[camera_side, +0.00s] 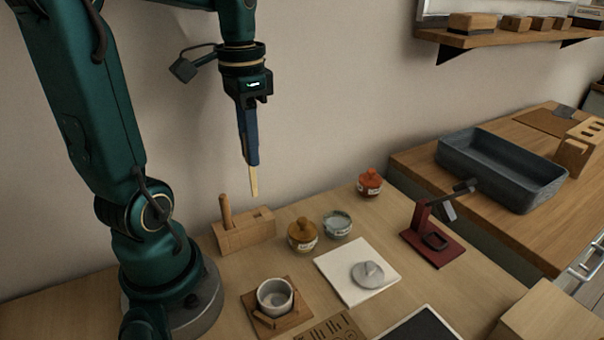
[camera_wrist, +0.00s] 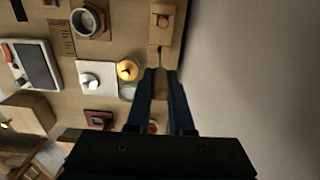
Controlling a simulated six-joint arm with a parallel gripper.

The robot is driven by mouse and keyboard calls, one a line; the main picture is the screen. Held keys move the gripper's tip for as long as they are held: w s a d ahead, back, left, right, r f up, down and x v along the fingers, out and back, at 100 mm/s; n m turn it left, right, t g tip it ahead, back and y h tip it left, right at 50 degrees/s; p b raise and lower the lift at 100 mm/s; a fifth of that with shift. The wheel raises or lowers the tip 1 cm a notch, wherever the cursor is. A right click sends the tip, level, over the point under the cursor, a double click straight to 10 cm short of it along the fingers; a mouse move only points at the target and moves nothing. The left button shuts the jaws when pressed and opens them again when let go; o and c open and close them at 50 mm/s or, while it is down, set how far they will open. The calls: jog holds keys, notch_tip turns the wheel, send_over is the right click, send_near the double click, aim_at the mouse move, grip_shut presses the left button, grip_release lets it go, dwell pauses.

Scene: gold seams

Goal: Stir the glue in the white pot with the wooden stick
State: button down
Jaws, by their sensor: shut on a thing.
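My gripper (camera_side: 251,160) is shut on the wooden stick (camera_side: 254,182), a thin pale piece that points down from the fingertips. In the wrist view the stick (camera_wrist: 160,84) shows between the fingers of my gripper (camera_wrist: 160,75). The stick hangs in the air above the wooden block, touching nothing below. The white pot (camera_side: 275,289) stands upright and open on a square wooden board (camera_side: 293,319) at the front of the table. It also shows at the top of the wrist view (camera_wrist: 86,20). The glue inside cannot be made out clearly.
A wooden block (camera_side: 245,238) with an upright peg stands below my gripper. An amber jar (camera_side: 302,236), a pale green jar (camera_side: 337,226) and a red-orange jar (camera_side: 370,183) stand to its right. A white tile (camera_side: 335,262) holds a grey lidlike piece. A dark red stand (camera_side: 432,247) is farther right.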

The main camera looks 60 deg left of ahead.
jog(key=shift+r, duration=0.5)
jog(key=shift+s+d+r+n, duration=0.1)
jog(key=shift+d+n, duration=0.2)
jog(key=shift+n, duration=0.5)
jog(key=s+d+m+g+h, duration=0.1)
jog(key=s+d+m+g, duration=0.1)
jog(key=d, duration=1.2)
notch_tip(320, 180, down, 9)
jog(key=shift+d, duration=0.25)
jog(key=shift+s, duration=0.1)
jog(key=shift+a, duration=0.15)
